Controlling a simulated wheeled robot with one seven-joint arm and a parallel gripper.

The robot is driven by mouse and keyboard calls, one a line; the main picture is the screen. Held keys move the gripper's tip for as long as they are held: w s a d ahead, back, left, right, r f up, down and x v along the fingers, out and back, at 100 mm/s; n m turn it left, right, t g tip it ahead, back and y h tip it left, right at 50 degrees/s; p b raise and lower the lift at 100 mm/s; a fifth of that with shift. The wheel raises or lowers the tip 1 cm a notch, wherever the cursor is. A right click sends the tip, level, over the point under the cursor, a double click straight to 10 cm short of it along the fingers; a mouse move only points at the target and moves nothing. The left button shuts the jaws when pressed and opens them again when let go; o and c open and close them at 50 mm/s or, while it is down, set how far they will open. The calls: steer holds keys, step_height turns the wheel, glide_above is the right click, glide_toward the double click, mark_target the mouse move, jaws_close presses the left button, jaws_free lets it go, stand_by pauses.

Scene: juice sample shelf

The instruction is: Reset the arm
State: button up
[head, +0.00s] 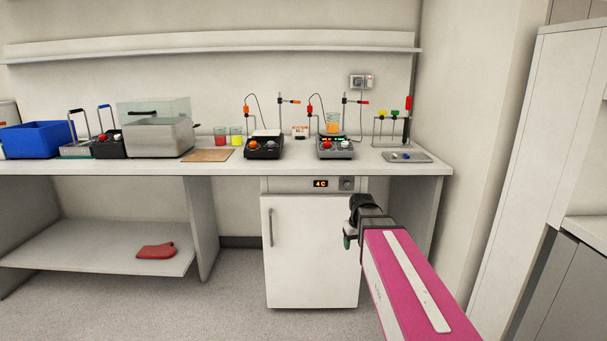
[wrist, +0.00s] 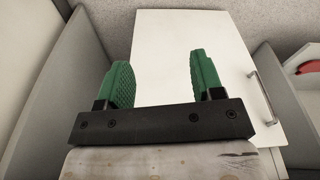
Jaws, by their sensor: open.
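My gripper (wrist: 160,85) shows in the wrist view with its two green fingertips well apart and nothing between them. The white door of a small fridge (wrist: 178,42) is beyond the fingers. In the head view my gripper (head: 348,241) is at the end of my pink arm, in front of the fridge's right edge and below the bench top. The fridge (head: 310,255) is closed, with a handle on its left side and a display reading 4C. My arm hides part of the fridge's right side and the floor there.
The bench top (head: 225,168) carries a blue bin (head: 38,138), a water bath (head: 158,137), a wooden board (head: 208,155), two beakers, two hotplate stirrers (head: 335,148) and a metal tray (head: 407,157). A red item (head: 156,251) lies on the lower shelf. The floor at left is clear.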

steer(key=s+f+m+g, duration=0.1)
steer(key=s+f+m, duration=0.1)
steer(key=s+f, duration=1)
steer(key=s, duration=0.2)
steer(key=shift+s+f+g, duration=0.15)
steer(key=shift+s+g, duration=0.15)
steer(key=shift+s, duration=0.1)
